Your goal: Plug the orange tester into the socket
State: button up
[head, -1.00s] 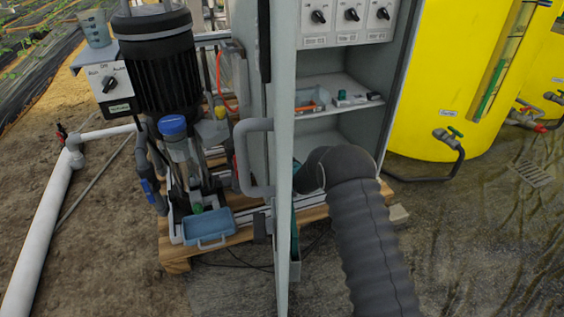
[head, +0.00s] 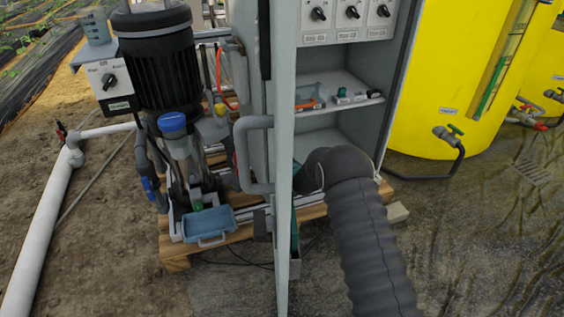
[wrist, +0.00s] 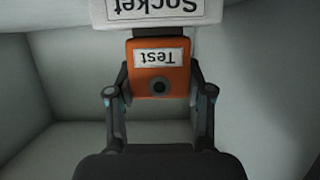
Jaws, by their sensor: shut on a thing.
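In the wrist view my gripper (wrist: 159,92) is shut on the orange tester (wrist: 174,78), with a finger on each side of it. The tester's label "Test" shows upside down, and a dark round spot sits on its face below the label. Right beyond the tester is the white socket (wrist: 209,10), whose label "Socket" is also upside down. The tester's far end meets or overlaps the socket's edge; I cannot tell how far it is in. In the head view my arm and the cabinet door hide gripper, tester and socket.
The cabinet's grey walls (wrist: 265,70) surround my gripper. In the head view the open door (head: 283,150) stands left of my arm. A shelf (head: 345,107) with small items, including a blue-grey tray (head: 311,91), is above. A yellow tank (head: 430,80) stands right.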

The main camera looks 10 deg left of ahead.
jog(key=o, duration=1.3)
jog(key=v, duration=1.2)
